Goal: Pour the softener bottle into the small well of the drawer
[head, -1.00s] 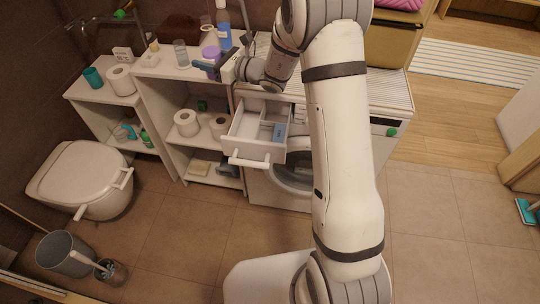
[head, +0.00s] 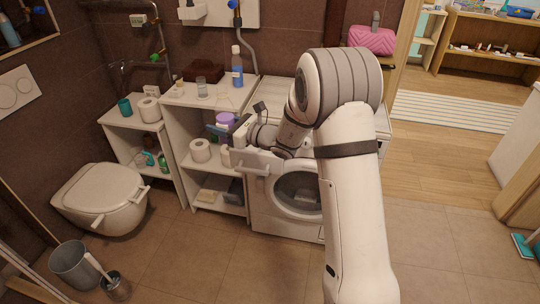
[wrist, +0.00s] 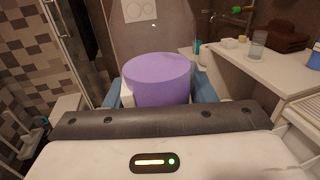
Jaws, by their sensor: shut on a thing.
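The softener bottle (head: 225,118) has a purple top and is between the fingers of my gripper (head: 221,128). Its purple top also shows large in the wrist view (wrist: 157,80), with a blue finger on each side, and it looks roughly upright. The white drawer (head: 257,162) is pulled out of the washing machine, below and to the right of the bottle. My gripper and wrist are above and in front of it, and its wells cannot be seen now. The lower part of the bottle is mostly hidden.
A white shelf unit (head: 187,96) stands left of the washing machine (head: 293,195), with a blue bottle (head: 237,68) and a glass (head: 202,87) on top. A toilet roll (head: 200,151) sits on its middle shelf. The floor in front is clear.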

